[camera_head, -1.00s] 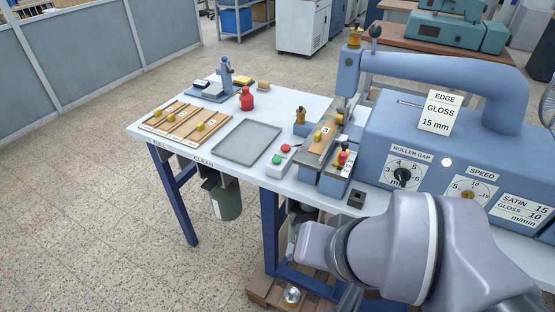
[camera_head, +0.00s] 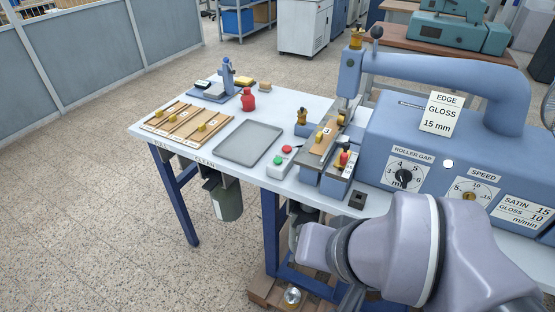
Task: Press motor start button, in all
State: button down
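A small white control box (camera_head: 272,170) sits at the front edge of the table, right of the grey tray. It carries a green button (camera_head: 277,160) nearer the front and a red button (camera_head: 287,149) behind it. Nothing touches either button, and no label on them is readable. The blue machine (camera_head: 455,115) stands to the right with its roller gap dial (camera_head: 404,176) and speed dial (camera_head: 469,196). My arm fills the lower right, below and in front of the machine. My gripper is not visible; no fingers show.
Space above the box is clear.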

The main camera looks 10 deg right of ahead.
aim_at(278, 161)
jog(key=i+j, duration=0.3)
jog(key=j, duration=0.15)
jog(key=i+j+z, duration=0.1)
jog(key=i+j, duration=0.25)
jog(key=j, duration=0.15)
